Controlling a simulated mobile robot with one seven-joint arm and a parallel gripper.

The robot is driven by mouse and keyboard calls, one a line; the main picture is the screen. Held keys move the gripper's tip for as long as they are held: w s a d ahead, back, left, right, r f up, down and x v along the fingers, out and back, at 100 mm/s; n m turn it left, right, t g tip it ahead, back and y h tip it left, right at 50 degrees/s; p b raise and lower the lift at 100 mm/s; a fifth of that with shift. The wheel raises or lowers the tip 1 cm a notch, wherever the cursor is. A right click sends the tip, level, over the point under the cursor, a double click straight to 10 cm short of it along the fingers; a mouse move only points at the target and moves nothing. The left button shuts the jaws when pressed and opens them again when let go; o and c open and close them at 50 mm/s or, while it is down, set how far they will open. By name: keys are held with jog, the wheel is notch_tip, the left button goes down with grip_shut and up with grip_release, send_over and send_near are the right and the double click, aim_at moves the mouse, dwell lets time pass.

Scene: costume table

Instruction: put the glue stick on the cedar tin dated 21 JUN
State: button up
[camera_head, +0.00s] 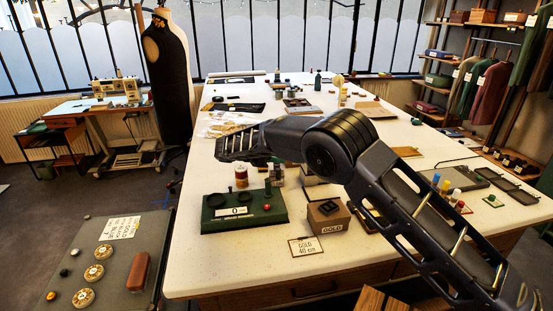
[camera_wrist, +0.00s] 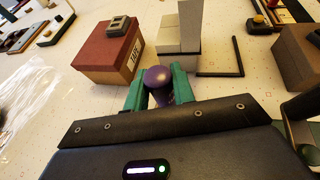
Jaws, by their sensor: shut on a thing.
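My gripper (camera_wrist: 158,92) shows in the wrist view with its green fingers closed on a purple, round-topped thing (camera_wrist: 157,77), which looks like the glue stick. It is held over the pale table; its lower part is hidden. In the head view my arm hides most of the gripper and what it holds. Several round, tan tins (camera_head: 94,272) with dark markings lie on the dark green side table (camera_head: 62,250) at the lower left, apart from the gripper. They may be the cedar tins, but their dates are too small to read.
In the wrist view a reddish box (camera_wrist: 105,50) with a label stands close to the left finger. A grey block (camera_wrist: 180,32) stands just beyond. The side table also holds a card (camera_head: 120,228) and a brown block (camera_head: 138,271). A dark green box (camera_head: 243,211) is on the white table.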

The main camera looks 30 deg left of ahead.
jog(key=shift+f, duration=0.1)
jog(key=o, duration=1)
jog(key=shift+s+a+r, duration=0.15)
jog(key=shift+s+r, duration=0.05)
jog(key=shift+r, duration=0.05)
jog(key=v, duration=1.1)
jog(key=shift+s+a+r, duration=0.1)
jog(key=shift+s, duration=0.15)
